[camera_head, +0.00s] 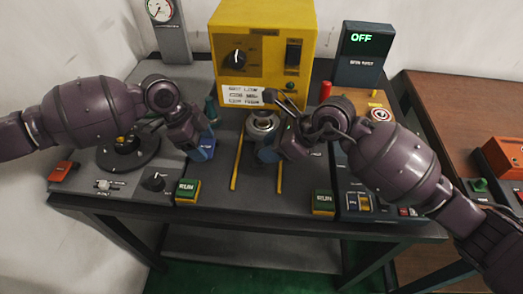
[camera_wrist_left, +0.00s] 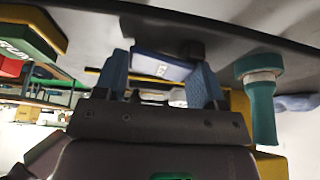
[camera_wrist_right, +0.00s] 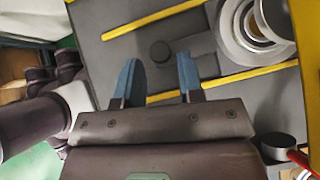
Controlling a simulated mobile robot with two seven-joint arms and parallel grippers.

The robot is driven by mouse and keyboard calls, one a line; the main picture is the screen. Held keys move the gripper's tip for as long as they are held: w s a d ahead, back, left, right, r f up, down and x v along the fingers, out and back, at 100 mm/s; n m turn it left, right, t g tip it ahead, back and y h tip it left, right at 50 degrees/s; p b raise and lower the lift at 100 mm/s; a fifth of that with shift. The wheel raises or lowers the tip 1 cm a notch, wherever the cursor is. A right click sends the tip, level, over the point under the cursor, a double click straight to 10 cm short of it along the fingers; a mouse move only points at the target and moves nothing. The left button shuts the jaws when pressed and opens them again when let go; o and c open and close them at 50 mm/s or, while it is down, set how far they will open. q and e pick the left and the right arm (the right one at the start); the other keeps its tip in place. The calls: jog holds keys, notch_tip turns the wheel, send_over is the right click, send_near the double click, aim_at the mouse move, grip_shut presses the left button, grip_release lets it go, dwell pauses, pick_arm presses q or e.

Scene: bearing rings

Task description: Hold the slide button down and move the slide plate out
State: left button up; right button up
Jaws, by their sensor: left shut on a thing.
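The blue slide button (camera_head: 205,150) is on the table's left-middle part. My left gripper (camera_head: 202,146) is over it, and in the left wrist view the blue labelled block (camera_wrist_left: 160,66) sits between the two fingers (camera_wrist_left: 160,80), with the jaws shut on it. The slide plate with silver rings (camera_head: 262,122) lies between two yellow rails (camera_head: 237,165), before the yellow machine. My right gripper (camera_head: 268,152) is above the rails. In the right wrist view its fingers (camera_wrist_right: 159,75) are apart and empty, with the plate's dark round knob (camera_wrist_right: 159,52) just beyond the tips; contact is not clear.
The yellow machine (camera_head: 265,40) stands behind the plate. Green RUN buttons (camera_head: 187,191) are at the front left and front right (camera_head: 323,203). A green-topped post (camera_head: 210,108) stands close to my left gripper. The front stretch between the rails looks clear.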

jog(key=shift+x, duration=1.6)
grip_shut()
